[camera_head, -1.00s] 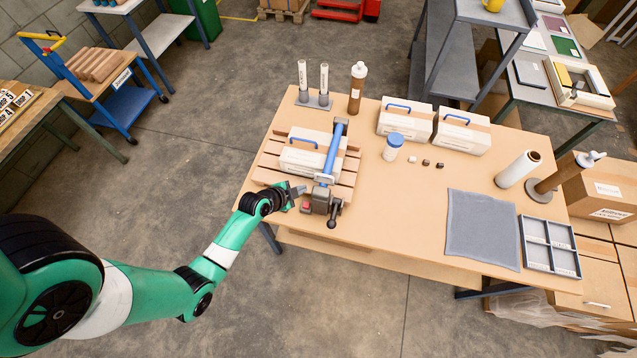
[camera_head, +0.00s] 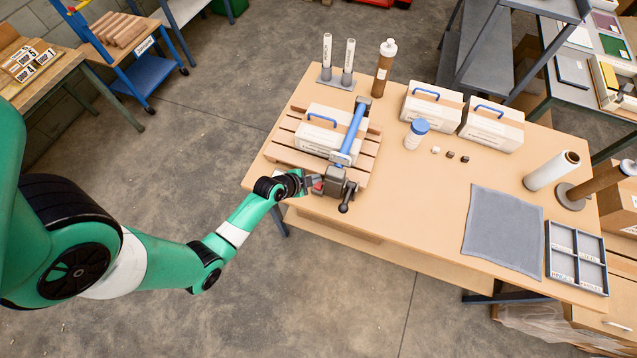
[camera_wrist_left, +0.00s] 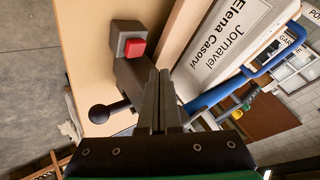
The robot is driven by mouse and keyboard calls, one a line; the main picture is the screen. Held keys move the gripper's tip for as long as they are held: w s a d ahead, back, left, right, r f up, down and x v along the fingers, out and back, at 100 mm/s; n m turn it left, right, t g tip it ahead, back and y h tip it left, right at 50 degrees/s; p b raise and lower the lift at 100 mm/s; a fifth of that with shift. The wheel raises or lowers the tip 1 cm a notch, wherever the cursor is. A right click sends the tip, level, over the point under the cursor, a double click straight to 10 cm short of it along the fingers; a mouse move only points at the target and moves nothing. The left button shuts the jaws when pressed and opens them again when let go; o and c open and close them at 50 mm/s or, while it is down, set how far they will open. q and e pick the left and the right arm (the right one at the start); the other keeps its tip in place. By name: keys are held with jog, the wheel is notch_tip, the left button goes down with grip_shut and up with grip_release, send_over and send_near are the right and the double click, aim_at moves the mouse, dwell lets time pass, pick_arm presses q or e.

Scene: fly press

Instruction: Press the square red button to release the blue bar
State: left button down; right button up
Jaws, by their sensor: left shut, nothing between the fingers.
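The square red button (camera_head: 318,187) sits on the left side of the dark grey clamp block (camera_head: 336,182), near the table's front edge. In the left wrist view the red button (camera_wrist_left: 135,48) shows on a grey housing, up and left of my fingertips, and stands out from it. The blue bar (camera_head: 354,126) runs from the clamp back across a white case (camera_head: 315,138). My left gripper (camera_head: 311,181) is shut and empty, close beside the button. Its fingers (camera_wrist_left: 161,85) also show in the wrist view, apart from the button. My right gripper is not in view.
The case lies on a wooden slatted pallet (camera_head: 285,152). A black ball-ended lever (camera_head: 345,202) sticks out in front of the clamp. A blue-lidded jar (camera_head: 416,135) and more cases stand to the right. The table's centre front is clear.

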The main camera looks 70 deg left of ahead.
aim_at(315, 187)
pick_arm(q)
jog(key=shift+f+b, duration=0.6)
jog(key=shift+f, duration=0.6)
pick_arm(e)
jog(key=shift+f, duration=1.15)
pick_arm(q)
jog(key=shift+f, duration=0.1)
jog(key=shift+f+b, duration=0.3)
jog(key=shift+b, duration=0.1)
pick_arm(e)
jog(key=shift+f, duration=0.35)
pick_arm(q)
jog(key=shift+f+b, duration=0.5)
jog(key=shift+f, duration=0.05)
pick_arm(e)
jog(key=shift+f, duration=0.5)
pick_arm(q)
jog(key=shift+r, duration=0.1)
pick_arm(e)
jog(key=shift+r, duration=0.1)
pick_arm(q)
jog(key=shift+r+p, duration=0.85)
jog(key=shift+p, duration=0.05)
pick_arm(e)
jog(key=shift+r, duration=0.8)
